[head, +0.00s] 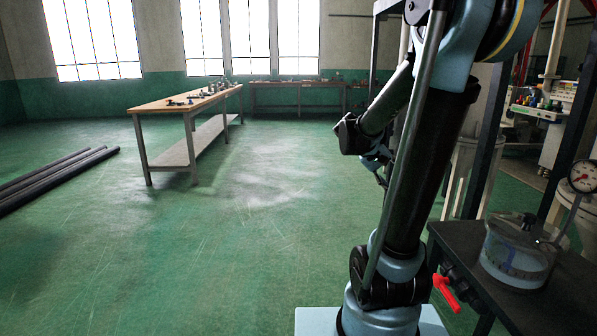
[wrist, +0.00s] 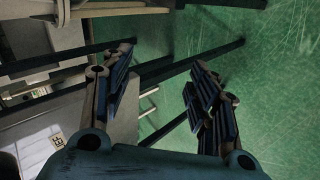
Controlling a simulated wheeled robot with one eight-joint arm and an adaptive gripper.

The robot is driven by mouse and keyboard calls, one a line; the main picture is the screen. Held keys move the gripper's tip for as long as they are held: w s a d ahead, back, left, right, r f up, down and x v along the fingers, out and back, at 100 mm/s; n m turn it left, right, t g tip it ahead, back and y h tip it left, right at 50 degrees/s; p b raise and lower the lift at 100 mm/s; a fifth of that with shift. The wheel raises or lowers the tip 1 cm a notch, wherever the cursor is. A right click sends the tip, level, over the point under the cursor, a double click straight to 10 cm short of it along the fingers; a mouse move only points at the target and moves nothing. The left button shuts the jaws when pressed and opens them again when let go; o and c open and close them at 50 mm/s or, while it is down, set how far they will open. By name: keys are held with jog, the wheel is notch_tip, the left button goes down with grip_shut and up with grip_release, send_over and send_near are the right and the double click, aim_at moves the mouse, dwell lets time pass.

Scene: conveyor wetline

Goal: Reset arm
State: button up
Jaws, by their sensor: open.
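My arm rises from its light blue base in the right half of the head view and folds over at the top. My gripper (wrist: 160,85) shows in the wrist view with its two dark, ridged fingers spread apart and nothing between them. It hangs over the green floor (wrist: 265,75) and dark frame bars. In the head view the gripper is mostly hidden behind the arm links, so its fingers cannot be made out there.
A dark bench (head: 468,252) with a clear round vessel (head: 518,255), a pressure gauge (head: 583,177) and a red valve handle (head: 446,292) stands close on the right. A long wooden table (head: 165,106) stands farther back. Dark pipes (head: 55,178) lie at left. The middle floor is clear.

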jog(key=s+a+f+y, duration=0.4)
jog(key=s+a+f, duration=0.2)
jog(key=s, duration=0.3)
jog(key=s+a+f+t+y, duration=0.1)
jog(key=s+a+f+y, duration=0.4)
jog(key=s, duration=0.5)
jog(key=a+f, duration=0.1)
jog(key=a, duration=0.1)
jog(key=shift+s+a+n, duration=0.3)
jog(key=shift+n, duration=0.1)
jog(key=shift+w+f, duration=0.2)
jog(key=shift+w, duration=0.25)
dwell(0.9)
